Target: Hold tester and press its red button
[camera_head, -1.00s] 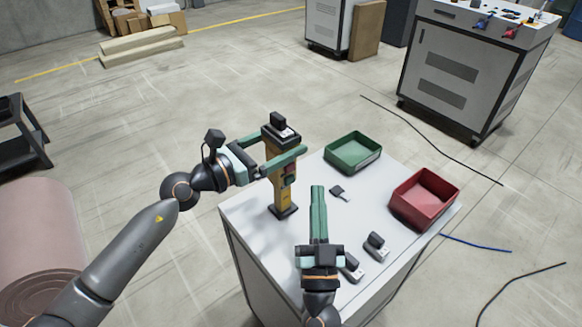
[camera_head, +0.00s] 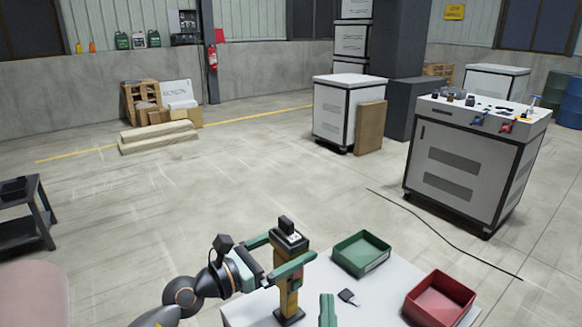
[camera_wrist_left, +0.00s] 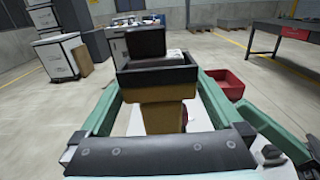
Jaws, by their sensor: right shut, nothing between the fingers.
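The tester (camera_head: 289,297) is a yellow post with a dark top tray holding a black block, upright on the white table. My left gripper (camera_head: 290,247) is around its upper part, one finger on each side. In the left wrist view, the tester (camera_wrist_left: 160,115) stands between the green fingers with gaps on both sides, so the gripper is open. The near finger hides part of the tester's front, and I cannot make out the red button clearly. My right gripper (camera_head: 327,308) is shut and empty at the bottom edge, to the right of the tester; only its fingers show.
A green bin (camera_head: 361,253) and a red bin (camera_head: 440,298) stand on the white table (camera_head: 375,308). A small black part (camera_head: 348,297) lies between the tester and the bins. A large cabinet (camera_head: 470,165) stands behind on the floor. The table's front is out of view.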

